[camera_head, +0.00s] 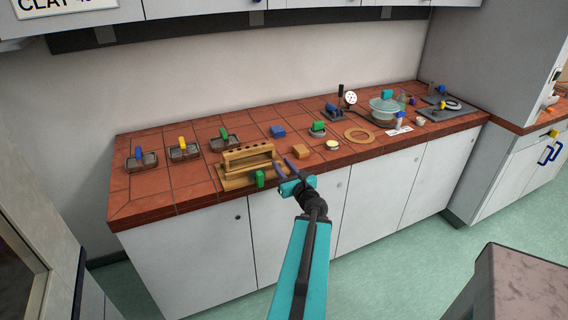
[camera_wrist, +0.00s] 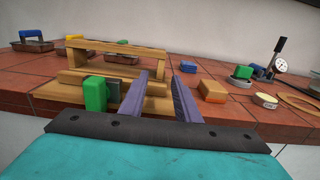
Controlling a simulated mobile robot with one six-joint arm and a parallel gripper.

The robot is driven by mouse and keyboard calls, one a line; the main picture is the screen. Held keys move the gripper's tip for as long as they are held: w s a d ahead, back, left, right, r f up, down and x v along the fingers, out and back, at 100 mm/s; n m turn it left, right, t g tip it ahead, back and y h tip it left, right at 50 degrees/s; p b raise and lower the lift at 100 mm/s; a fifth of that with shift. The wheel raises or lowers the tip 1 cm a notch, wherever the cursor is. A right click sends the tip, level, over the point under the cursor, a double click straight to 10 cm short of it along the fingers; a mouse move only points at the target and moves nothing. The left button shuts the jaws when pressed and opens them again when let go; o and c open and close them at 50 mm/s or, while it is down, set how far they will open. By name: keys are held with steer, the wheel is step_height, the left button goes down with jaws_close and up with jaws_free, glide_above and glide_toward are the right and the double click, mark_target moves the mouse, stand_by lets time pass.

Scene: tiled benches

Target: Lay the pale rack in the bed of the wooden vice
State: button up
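In the wrist view the rack (camera_wrist: 118,48) stands behind the vice's front bar (camera_wrist: 84,77). A green block (camera_head: 260,178) is at the vice's front. I cannot tell whether the rack rests in the bed or behind it. My gripper (camera_head: 281,160) is open and empty, just right of the rack and vice. Its fingers (camera_wrist: 161,76) point towards the vice's right end.
An orange-tan block (camera_head: 301,151) lies right of my gripper, with a round tin (camera_head: 332,145) and a ring (camera_head: 359,135) beyond. A blue block (camera_head: 278,131) is behind. Several trays with coloured handles stand left. Bare tiles lie at the front left.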

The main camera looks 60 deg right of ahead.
steer(key=shift+s+a+p, duration=0.35)
steer(key=shift+s+p, duration=0.15)
steer(key=shift+p, duration=1.5)
